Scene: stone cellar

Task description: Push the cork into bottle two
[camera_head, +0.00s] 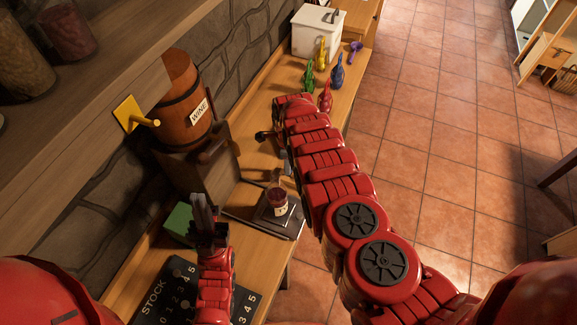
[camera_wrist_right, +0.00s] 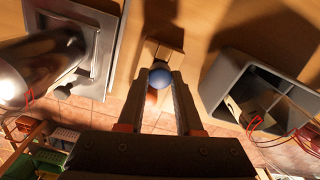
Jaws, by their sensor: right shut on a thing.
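In the right wrist view the fingers of my right gripper (camera_wrist_right: 163,88) are shut on a small round blue thing (camera_wrist_right: 161,78) at their tips. I cannot tell whether it is a stopper or a ball. No plain cork shows. In the head view my right arm reaches up over the bench, and its gripper is mostly hidden. Small coloured bottle-like things, green (camera_head: 308,77), yellow (camera_head: 321,51), blue (camera_head: 337,71) and red (camera_head: 325,98), stand at the far end; no number is readable. My left gripper (camera_head: 203,208) points up over the near bench, its finger gap unclear.
A labelled dark jar (camera_head: 278,203) stands on a grey plate (camera_head: 289,229). A wine barrel (camera_head: 180,95) and a green block (camera_head: 179,222) are at the left. In the wrist view a grey open box (camera_wrist_right: 228,66) is at right and a metal cylinder (camera_wrist_right: 35,68) at left.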

